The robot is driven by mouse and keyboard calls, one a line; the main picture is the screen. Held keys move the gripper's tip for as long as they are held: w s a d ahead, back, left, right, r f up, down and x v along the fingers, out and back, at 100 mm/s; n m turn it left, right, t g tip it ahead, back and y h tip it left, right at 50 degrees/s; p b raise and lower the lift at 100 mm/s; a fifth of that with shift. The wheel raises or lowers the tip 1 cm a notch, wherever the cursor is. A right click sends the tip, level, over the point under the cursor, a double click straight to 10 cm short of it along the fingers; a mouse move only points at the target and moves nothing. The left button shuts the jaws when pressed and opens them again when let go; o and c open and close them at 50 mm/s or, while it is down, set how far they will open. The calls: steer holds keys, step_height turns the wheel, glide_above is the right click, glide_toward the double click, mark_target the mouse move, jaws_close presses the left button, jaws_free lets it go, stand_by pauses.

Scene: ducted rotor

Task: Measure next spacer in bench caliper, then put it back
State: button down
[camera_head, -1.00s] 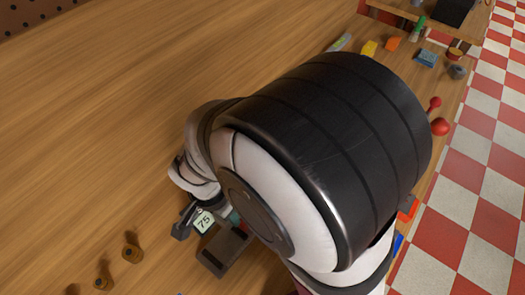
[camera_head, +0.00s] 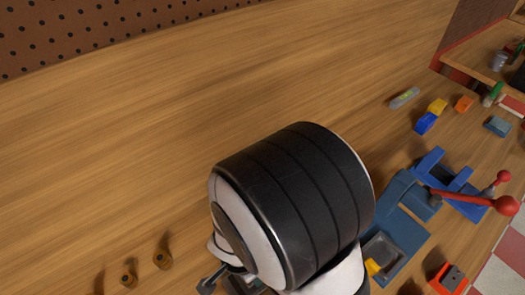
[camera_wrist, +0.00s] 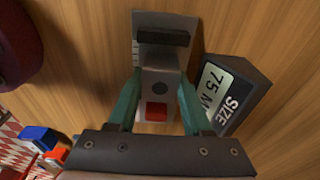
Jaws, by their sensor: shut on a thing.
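I see no spacer between the fingers. Small brown cylinders (camera_head: 162,260), perhaps spacers, stand at the lower left.
A blue fixture (camera_head: 405,195) with a red-knobbed lever (camera_head: 506,205) stands right of my arm. A grey tray (camera_head: 383,250) and an orange block (camera_head: 447,279) are nearby. Small coloured blocks (camera_head: 426,123) lie at the back right. The wood behind my arm is clear.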

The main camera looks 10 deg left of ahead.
steer(key=shift+f, duration=0.45)
steer(key=shift+c, duration=1.3)
jaws_free()
